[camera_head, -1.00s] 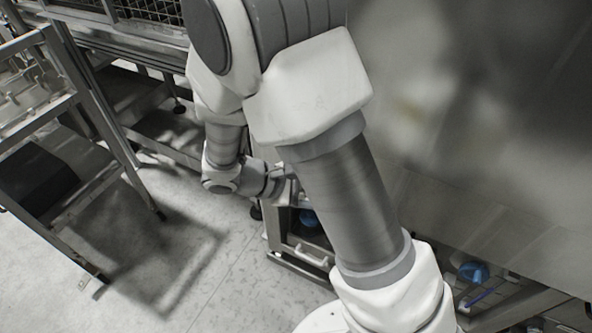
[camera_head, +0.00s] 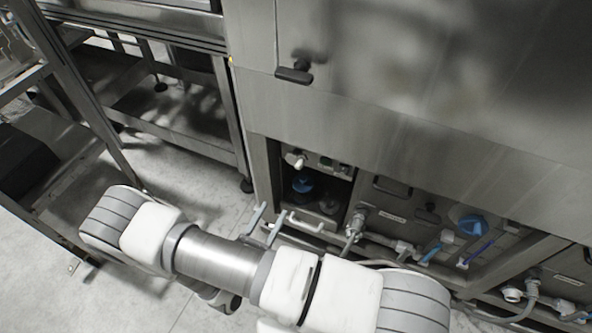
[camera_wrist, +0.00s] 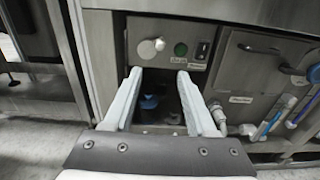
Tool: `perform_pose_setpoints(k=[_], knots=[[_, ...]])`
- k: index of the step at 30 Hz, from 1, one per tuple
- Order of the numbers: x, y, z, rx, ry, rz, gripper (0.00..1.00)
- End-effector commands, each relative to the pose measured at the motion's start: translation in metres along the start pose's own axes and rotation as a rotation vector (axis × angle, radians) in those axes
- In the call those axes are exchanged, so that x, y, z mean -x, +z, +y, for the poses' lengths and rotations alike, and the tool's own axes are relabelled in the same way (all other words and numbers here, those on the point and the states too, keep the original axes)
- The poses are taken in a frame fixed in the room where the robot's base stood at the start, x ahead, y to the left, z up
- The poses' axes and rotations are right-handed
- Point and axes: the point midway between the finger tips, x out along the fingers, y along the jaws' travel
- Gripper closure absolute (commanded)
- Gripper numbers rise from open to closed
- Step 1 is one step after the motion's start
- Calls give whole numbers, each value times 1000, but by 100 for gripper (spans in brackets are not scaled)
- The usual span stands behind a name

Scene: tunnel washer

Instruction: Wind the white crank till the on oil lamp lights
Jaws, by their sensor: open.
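The white crank (camera_head: 295,160) sits at the upper left of a small control panel above an open bay in the steel machine. In the wrist view the crank (camera_wrist: 150,46) shows a round white knob. To its right is a round green lamp (camera_wrist: 181,49), dark and with no visible glow; a small label lies under it. I take it for the on oil lamp, but the label is too small to read. My gripper (camera_head: 269,224) is open and empty, in front of the bay and below the crank. In the wrist view its fingers (camera_wrist: 160,74) point towards the panel, apart from the crank.
A black switch (camera_wrist: 203,51) is right of the lamp. A blue-topped part (camera_head: 302,183) stands inside the bay. Pipes and blue-handled valves (camera_head: 471,226) run along the right. A steel frame (camera_head: 85,110) stands at left; grey floor lies between.

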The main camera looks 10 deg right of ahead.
Motion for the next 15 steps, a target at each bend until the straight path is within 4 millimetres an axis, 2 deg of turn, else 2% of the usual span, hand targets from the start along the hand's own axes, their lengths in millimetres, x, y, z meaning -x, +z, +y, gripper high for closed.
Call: perform_pose_setpoints(k=[5,15], knots=[[-17,-1,0,1,1,-3,43],[-89,-1,-1,0,-3,-2,43]])
